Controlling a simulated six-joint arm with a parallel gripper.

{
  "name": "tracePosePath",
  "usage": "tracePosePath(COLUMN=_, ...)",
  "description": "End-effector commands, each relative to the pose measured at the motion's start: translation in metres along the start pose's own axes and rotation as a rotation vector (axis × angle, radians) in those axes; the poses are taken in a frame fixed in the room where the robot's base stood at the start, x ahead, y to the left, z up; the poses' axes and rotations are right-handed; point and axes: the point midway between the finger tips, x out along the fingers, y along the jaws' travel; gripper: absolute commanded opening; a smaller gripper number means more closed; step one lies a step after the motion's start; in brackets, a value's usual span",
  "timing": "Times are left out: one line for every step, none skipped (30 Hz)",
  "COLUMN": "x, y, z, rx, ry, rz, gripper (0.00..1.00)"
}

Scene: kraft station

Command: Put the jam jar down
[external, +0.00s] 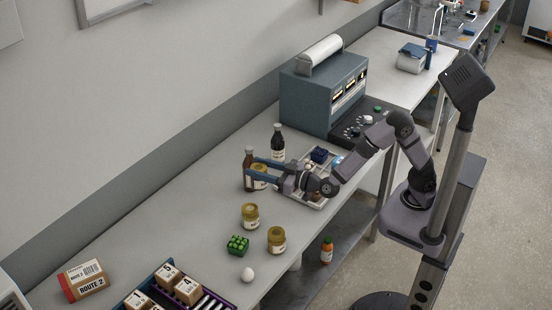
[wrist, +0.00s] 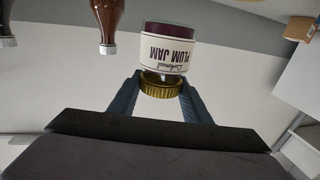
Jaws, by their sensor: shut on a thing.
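The jam jar (external: 258,183) has a gold lid and a pale label. In the wrist view the jar (wrist: 168,60) appears upside down, its label reading "PLUM JAM", with dark jam at the far end. My gripper (external: 260,172) is shut on the jar, its two blue fingers on either side of the gold lid. The fingers also show in the wrist view (wrist: 160,90). The jar is beside a brown bottle (external: 248,157) on the worktop (external: 190,215). I cannot tell whether its base touches the worktop.
A dark bottle (external: 278,140) stands behind. Two more gold-lidded jars (external: 250,216) (external: 276,240), a green crate (external: 238,244) and an egg (external: 247,275) stand nearer. A pale tray (external: 322,203) lies under my arm, by the blue machine (external: 310,97). The worktop left of the jars is clear.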

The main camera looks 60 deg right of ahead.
Motion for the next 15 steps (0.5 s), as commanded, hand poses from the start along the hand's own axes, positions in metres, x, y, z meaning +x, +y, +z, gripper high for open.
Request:
tracePosePath(x=0.008, y=-0.015, z=-0.012, rx=0.004, ry=0.009, rz=-0.052, gripper=0.10)
tracePosePath(x=0.011, y=-0.026, z=-0.017, rx=0.004, ry=0.009, rz=-0.090, gripper=0.10)
tracePosePath(x=0.015, y=-0.043, z=-0.024, rx=0.003, ry=0.010, rz=-0.147, gripper=0.10)
tracePosePath(x=0.017, y=-0.056, z=-0.030, rx=0.002, ry=0.010, rz=-0.191, gripper=0.10)
tracePosePath(x=0.018, y=-0.069, z=-0.035, rx=0.002, ry=0.010, rz=-0.237, gripper=0.10)
tracePosePath(x=0.018, y=-0.087, z=-0.041, rx=0.001, ry=0.009, rz=-0.299, gripper=0.10)
tracePosePath(x=0.017, y=-0.100, z=-0.045, rx=0.001, ry=0.009, rz=-0.342, gripper=0.10)
tracePosePath(x=0.016, y=-0.112, z=-0.049, rx=0.001, ry=0.008, rz=-0.382, gripper=0.10)
tracePosePath(x=0.014, y=-0.125, z=-0.052, rx=0.001, ry=0.007, rz=-0.431, gripper=0.10)
tracePosePath(x=0.012, y=-0.134, z=-0.054, rx=0.000, ry=0.006, rz=-0.465, gripper=0.10)
tracePosePath(x=0.010, y=-0.143, z=-0.056, rx=-0.001, ry=0.004, rz=-0.496, gripper=0.10)
tracePosePath(x=0.008, y=-0.152, z=-0.058, rx=0.000, ry=0.005, rz=-0.532, gripper=0.10)
tracePosePath(x=0.006, y=-0.159, z=-0.059, rx=0.000, ry=0.003, rz=-0.558, gripper=0.10)
tracePosePath(x=0.004, y=-0.165, z=-0.059, rx=0.000, ry=0.003, rz=-0.580, gripper=0.10)
tracePosePath(x=0.002, y=-0.172, z=-0.059, rx=0.001, ry=0.004, rz=-0.608, gripper=0.10)
